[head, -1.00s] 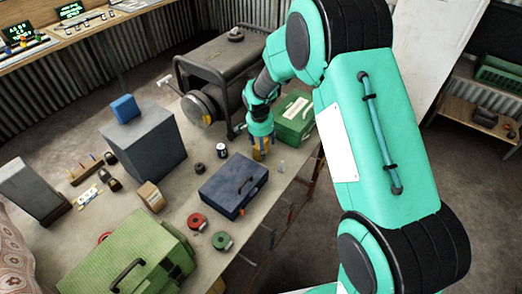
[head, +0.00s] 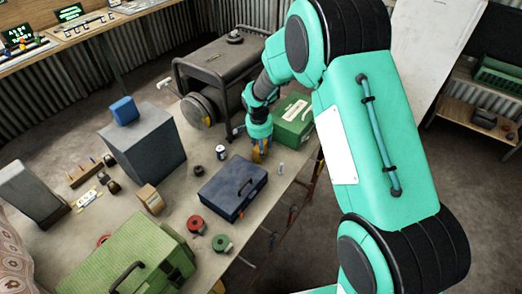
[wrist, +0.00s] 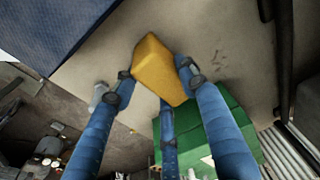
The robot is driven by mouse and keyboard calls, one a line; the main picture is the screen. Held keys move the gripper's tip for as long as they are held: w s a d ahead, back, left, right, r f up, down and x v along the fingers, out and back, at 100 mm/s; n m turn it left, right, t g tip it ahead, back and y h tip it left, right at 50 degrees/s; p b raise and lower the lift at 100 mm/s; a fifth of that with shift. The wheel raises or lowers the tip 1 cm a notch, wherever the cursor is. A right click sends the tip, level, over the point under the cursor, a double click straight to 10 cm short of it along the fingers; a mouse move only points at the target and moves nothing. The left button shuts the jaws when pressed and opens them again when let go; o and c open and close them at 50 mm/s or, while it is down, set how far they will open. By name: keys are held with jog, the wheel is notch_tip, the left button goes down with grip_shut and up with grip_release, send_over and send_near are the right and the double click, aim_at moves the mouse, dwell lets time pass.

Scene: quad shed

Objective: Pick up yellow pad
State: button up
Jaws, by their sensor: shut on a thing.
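The yellow pad (wrist: 158,68) is a small block in the middle of the wrist view. My gripper (wrist: 160,84) has blue jointed fingers on both sides of the pad and one below it, and is shut on it. In the head view my gripper (head: 260,150) points down near the bench's right edge, with the yellow pad (head: 257,154) partly hidden between the fingers. I cannot tell whether the pad touches the bench top.
A green box (head: 294,121) stands close to the right and behind my gripper. A dark blue toolbox (head: 232,188) lies in front. A can (head: 221,153) and a small clear bottle (head: 281,169) stand nearby. A generator (head: 215,75) is behind.

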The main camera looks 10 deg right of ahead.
notch_tip(320, 180, up, 10)
jog(key=shift+p, duration=1.1)
